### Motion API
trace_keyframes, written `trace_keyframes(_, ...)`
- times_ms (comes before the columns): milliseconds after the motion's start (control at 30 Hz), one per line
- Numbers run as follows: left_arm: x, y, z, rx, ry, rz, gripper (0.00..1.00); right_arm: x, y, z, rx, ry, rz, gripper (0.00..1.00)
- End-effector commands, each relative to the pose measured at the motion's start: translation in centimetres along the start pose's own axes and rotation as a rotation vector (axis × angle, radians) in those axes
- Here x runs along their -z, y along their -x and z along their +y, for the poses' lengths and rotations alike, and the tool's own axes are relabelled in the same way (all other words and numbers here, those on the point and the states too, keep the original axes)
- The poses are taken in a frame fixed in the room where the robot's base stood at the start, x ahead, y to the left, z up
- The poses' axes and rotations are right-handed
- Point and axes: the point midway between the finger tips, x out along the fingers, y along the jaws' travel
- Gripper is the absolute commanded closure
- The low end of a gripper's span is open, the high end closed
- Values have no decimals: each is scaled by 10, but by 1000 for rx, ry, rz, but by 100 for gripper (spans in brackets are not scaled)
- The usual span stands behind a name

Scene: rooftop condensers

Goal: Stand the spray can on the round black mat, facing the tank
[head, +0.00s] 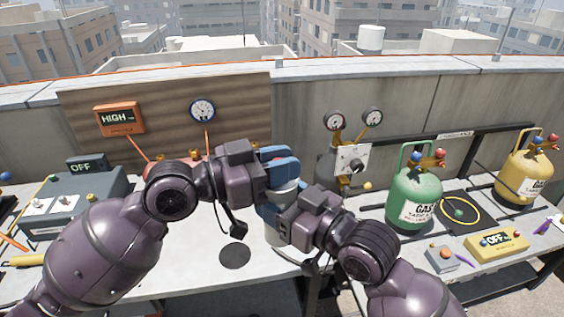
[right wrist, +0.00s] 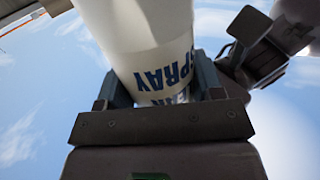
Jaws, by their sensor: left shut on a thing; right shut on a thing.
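The white spray can (head: 284,186) is held upright near the middle of the head view, mostly hidden by my grippers. My left gripper (head: 281,163) is shut on its upper part. My right gripper (head: 276,206) is shut on it lower down. In the right wrist view, the can (right wrist: 140,38) sits between the fingers (right wrist: 160,88), with blue "SPRAY" lettering showing. The round black mat (head: 235,256) lies bare on the table, left of and nearer than the can. A green gas tank (head: 413,199) stands to the right. I cannot tell the can's exact height above the table.
A yellow gas tank (head: 524,178) stands far right beside a dark square pad with a yellow ring (head: 460,210). A yellow OFF box (head: 496,244) and a small grey box (head: 442,259) lie in front. A grey machine (head: 72,200) stands left.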

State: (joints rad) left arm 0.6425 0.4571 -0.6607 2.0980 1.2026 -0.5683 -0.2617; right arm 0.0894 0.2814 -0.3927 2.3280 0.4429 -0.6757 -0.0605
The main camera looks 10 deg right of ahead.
Motion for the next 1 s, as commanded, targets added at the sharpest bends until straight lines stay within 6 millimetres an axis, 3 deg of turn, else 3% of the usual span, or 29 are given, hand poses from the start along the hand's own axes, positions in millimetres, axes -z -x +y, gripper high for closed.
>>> trace_keyframes(100,-1,0,0,0,0,-3,100,2,0,0,0,1,5,74)
trace_keyframes(133,0,0,0,0,-1,-2,100,2,0,0,0,1,6,36)
trace_keyframes(300,0,0,0,0,-1,-1,100,2,0,0,0,0,4,10)
trace_keyframes(667,0,0,0,0,-1,0,100,1,5,0,-1,0,2,9)
trace_keyframes(1000,0,0,0,0,-1,0,100,0,52,0,0,2,1,9)
